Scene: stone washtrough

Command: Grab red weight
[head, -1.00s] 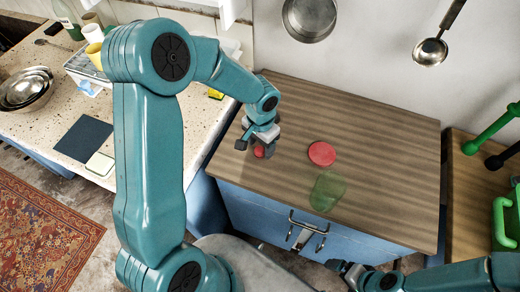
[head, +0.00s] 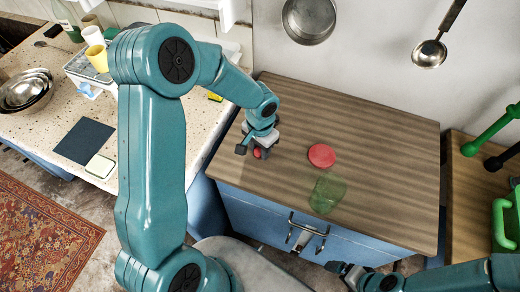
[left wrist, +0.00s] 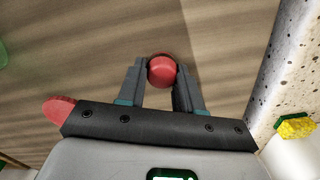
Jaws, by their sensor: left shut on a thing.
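The red weight (head: 257,154) is a small rounded red piece at the left part of the wooden cabinet top. My left gripper (head: 255,150) points down over it and is shut on it. In the left wrist view the red weight (left wrist: 162,70) sits between the two dark fingertips. Whether it touches the wood or hangs just above it, I cannot tell. My right gripper (head: 345,269) shows only in part at the bottom of the head view, apart from the weight, and its fingers are unclear.
A flat red disc (head: 321,155) lies on the cabinet top (head: 380,150), with a see-through green cup (head: 328,192) near the front edge. A speckled counter (head: 50,120) stands to the left, with metal bowls (head: 28,90) and cups (head: 96,56). The cabinet's back right is clear.

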